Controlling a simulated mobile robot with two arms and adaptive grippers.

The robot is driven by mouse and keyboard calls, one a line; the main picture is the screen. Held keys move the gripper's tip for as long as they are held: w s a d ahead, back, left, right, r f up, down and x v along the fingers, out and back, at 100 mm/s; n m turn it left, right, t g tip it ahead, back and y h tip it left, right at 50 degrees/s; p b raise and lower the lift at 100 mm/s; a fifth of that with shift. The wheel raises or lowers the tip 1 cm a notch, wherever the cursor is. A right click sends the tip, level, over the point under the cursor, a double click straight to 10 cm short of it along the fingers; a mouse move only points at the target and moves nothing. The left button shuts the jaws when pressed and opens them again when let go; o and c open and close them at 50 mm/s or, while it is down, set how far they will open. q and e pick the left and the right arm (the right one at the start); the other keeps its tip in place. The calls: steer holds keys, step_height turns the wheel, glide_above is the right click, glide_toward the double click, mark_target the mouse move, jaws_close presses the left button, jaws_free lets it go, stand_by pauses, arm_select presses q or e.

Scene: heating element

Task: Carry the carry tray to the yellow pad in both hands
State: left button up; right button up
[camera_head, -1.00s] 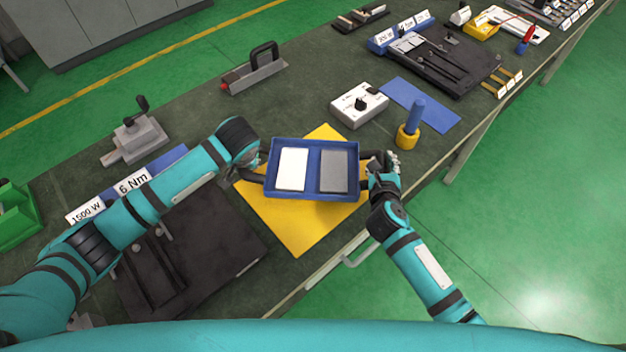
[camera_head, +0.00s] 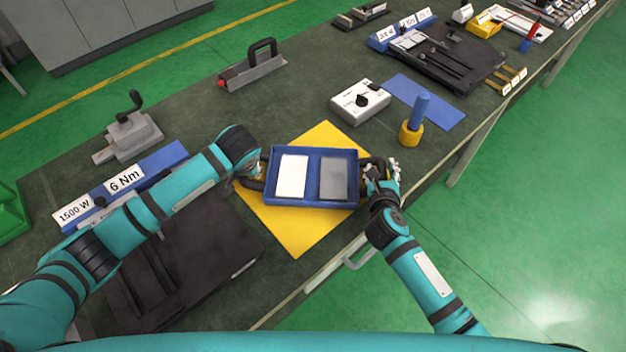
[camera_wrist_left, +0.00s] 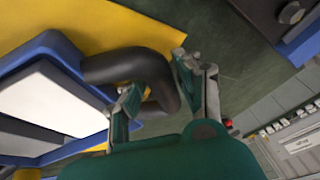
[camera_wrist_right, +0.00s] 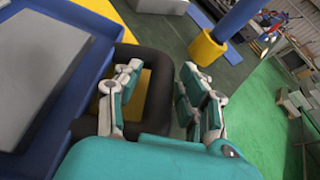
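The carry tray (camera_head: 311,204) is a blue two-compartment tray with a white plate (camera_head: 292,176) and a grey plate (camera_head: 334,179). It is over the yellow pad (camera_head: 297,235) and looks to rest on it. Black loop handles stick out at both ends. My left gripper (camera_wrist_left: 158,92) is open around the left handle (camera_wrist_left: 130,66), one finger inside the loop and one outside. My right gripper (camera_wrist_right: 158,90) is open around the right handle (camera_wrist_right: 158,75) in the same way, with gaps beside the bar. The pad's middle is hidden under the tray.
A white dial box (camera_head: 360,101), a blue mat (camera_head: 424,102) and a blue post in a yellow base (camera_head: 411,133) stand behind, to the right. A black tray (camera_head: 200,250) lies under my left arm. A grey clamp (camera_head: 130,133) stands left. The table's front edge is close.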

arm_select(q)
steer(key=shift+o, duration=0.4)
steer(key=shift+r, duration=0.1)
arm_select(e)
steer(key=shift+o, duration=0.4)
steer(key=shift+d, duration=0.1)
steer(key=shift+s, duration=0.2)
arm_select(q)
steer(key=v, duration=1.1)
steer(key=shift+s+r, duration=0.2)
steer(key=shift+r, duration=0.15)
arm_select(e)
steer(key=v, duration=1.1)
steer(key=shift+s+r, duration=0.15)
steer(key=shift+s, duration=0.15)
